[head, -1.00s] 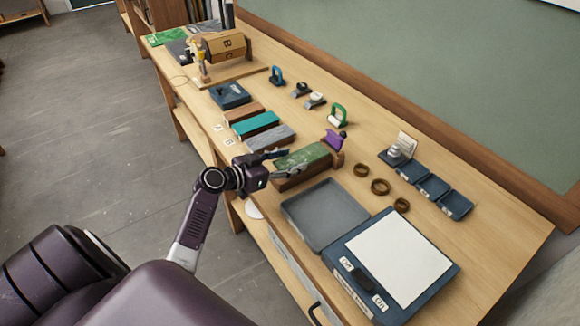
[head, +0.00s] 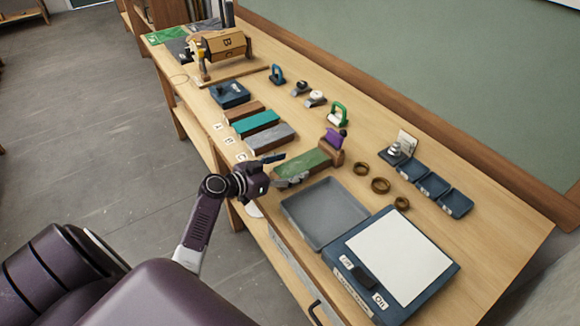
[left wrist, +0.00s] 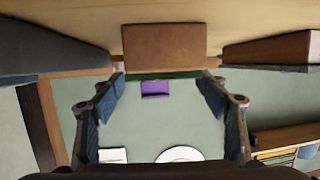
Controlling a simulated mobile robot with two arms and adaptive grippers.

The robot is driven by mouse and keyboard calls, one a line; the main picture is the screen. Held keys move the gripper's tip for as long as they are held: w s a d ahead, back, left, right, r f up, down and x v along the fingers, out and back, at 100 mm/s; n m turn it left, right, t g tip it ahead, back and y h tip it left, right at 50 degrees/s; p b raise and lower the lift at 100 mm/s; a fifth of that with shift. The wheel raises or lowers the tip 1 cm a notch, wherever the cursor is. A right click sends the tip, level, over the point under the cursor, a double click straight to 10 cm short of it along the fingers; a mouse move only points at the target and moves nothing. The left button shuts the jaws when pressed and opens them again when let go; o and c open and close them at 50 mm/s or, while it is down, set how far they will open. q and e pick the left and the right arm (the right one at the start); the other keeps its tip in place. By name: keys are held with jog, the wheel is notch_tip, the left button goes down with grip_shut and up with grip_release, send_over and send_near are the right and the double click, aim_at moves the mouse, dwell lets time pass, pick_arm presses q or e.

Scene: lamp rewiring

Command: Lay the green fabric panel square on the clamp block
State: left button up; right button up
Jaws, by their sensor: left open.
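The green fabric panel (head: 304,163) lies flat along the top of the brown clamp block (head: 331,157). It looks roughly in line with the block's long sides; exact squareness is too small to tell. A purple clamp (head: 336,137) stands at the block's far end. My left gripper (head: 283,170) is open and empty at the block's near end, its fingers apart. In the left wrist view, the brown block end (left wrist: 165,45) is ahead between the open fingers (left wrist: 160,97), with a thin green edge (left wrist: 165,75) and the purple clamp (left wrist: 155,88) beyond. My right gripper is out of view.
A grey tray (head: 325,232) lies close to the right of the block. Strips on blocks, including a teal one (head: 256,123) and a grey one (head: 268,138), lie left. Brown rings (head: 380,185) lie behind the tray.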

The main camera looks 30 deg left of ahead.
pick_arm(q)
jog(key=shift+r, duration=0.2)
jog(key=shift+s+a+f, duration=0.1)
jog(key=shift+s, duration=0.3)
jog(key=b+v, duration=0.3)
jog(key=v, duration=0.7)
jog(key=shift+s+a, duration=0.1)
jog(key=shift+s, duration=0.1)
jog(key=shift+s+r, duration=0.3)
jog(key=shift+s, duration=0.05)
jog(key=shift+a+f, duration=0.1)
